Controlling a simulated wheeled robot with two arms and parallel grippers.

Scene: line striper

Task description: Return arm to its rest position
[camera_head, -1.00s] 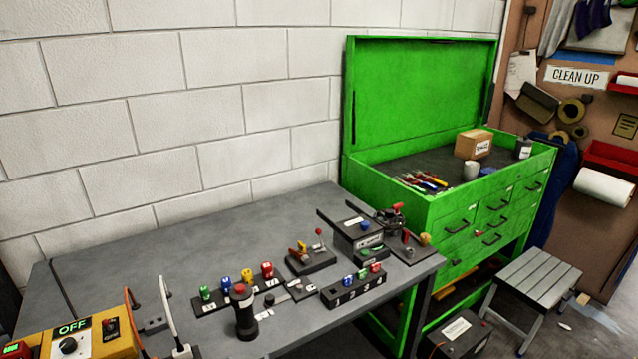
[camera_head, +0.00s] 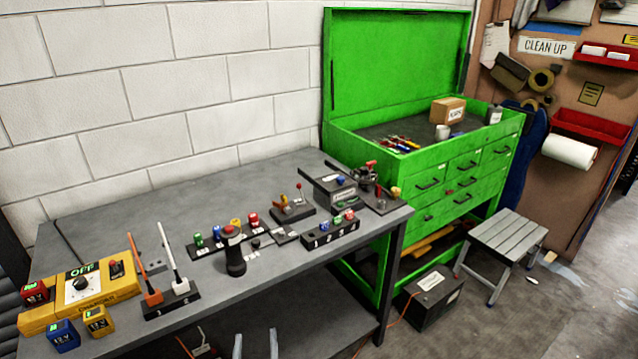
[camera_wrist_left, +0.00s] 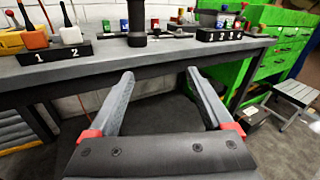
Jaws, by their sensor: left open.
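My left gripper (camera_head: 256,343) shows at the bottom edge of the head view, in front of the grey workbench (camera_head: 110,215). In the left wrist view its two grey fingers (camera_wrist_left: 158,98) are spread apart with nothing between them. The fingers point toward the bench's front edge and are below the tabletop. The right gripper shows in neither view.
On the bench are a yellow control box marked OFF (camera_head: 90,288), a black-and-red cylinder (camera_head: 234,252), a numbered holder (camera_head: 322,237) and several small coloured blocks. A green tool cabinet (camera_head: 440,165), a dark box (camera_head: 430,297) and a stool (camera_head: 507,236) stand at right.

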